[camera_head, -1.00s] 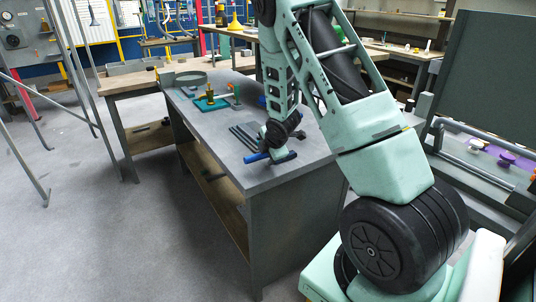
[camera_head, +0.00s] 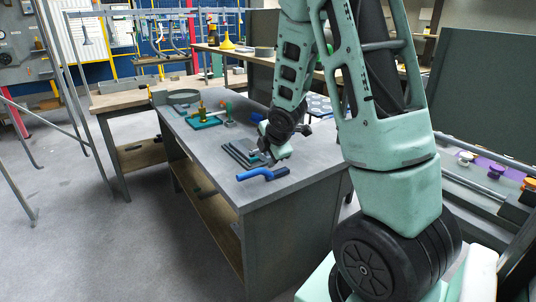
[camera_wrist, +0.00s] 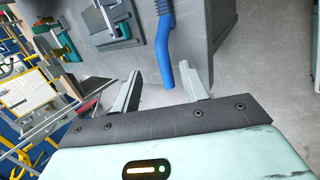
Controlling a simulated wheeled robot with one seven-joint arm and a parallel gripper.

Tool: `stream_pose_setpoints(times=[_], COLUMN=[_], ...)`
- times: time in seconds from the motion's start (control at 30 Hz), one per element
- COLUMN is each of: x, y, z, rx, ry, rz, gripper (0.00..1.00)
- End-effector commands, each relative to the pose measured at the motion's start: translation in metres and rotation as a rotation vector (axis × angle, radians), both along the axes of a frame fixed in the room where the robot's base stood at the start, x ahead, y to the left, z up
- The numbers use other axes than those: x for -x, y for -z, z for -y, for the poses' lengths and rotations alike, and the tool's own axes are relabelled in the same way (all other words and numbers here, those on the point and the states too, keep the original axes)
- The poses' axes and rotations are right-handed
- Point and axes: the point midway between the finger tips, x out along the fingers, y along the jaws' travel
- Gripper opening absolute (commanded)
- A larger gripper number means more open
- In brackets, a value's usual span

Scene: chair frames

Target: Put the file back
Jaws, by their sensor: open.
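A tool with a bent blue handle (camera_head: 258,174) and a dark end (camera_head: 280,172) lies near the front edge of the grey workbench (camera_head: 222,185); I take it for the file. The blue handle also shows in the wrist view (camera_wrist: 163,45), its lower end between and beyond my fingers. My gripper (camera_wrist: 165,80) is open, with the two fingers apart and nothing held. In the head view my gripper (camera_head: 268,154) is just behind the tool, low over the bench, and partly hidden by its own wrist. I cannot tell whether it touches the tool.
Flat dark strips (camera_head: 240,153) lie just left of my gripper. Open floor (camera_head: 90,220) is at left.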

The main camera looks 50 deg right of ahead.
Motion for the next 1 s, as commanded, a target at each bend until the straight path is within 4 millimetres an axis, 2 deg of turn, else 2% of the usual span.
stream_pose_setpoints(times=[0.17,0.27,0.37,0.47,0.5,0.57,0.6,0.67,0.7,0.8,0.83,0.9,1.0], x=[0.003,0.000,-0.006,0.001,0.011,0.034,0.054,0.088,0.112,0.169,0.185,0.213,0.237], y=[-0.004,-0.006,-0.012,-0.022,-0.026,-0.032,-0.036,-0.041,-0.044,-0.050,-0.051,-0.054,-0.055], z=[-0.002,-0.015,-0.061,-0.141,-0.178,-0.232,-0.265,-0.307,-0.330,-0.370,-0.378,-0.390,-0.397], rx=[0.000,-0.021,-0.095,-0.221,-0.276,-0.350,-0.391,-0.435,-0.454,-0.472,-0.471,-0.466,-0.456], ry=[-0.001,0.011,0.056,0.140,0.181,0.243,0.285,0.344,0.383,0.465,0.485,0.528,0.565], rz=[-0.001,0.000,-0.001,-0.033,-0.059,-0.111,-0.151,-0.216,-0.258,-0.353,-0.376,-0.418,-0.453], gripper=[0.44,0.44,0.44,0.44,0.44,0.44,0.44,0.44,0.44,0.44,0.44,0.44,0.44])
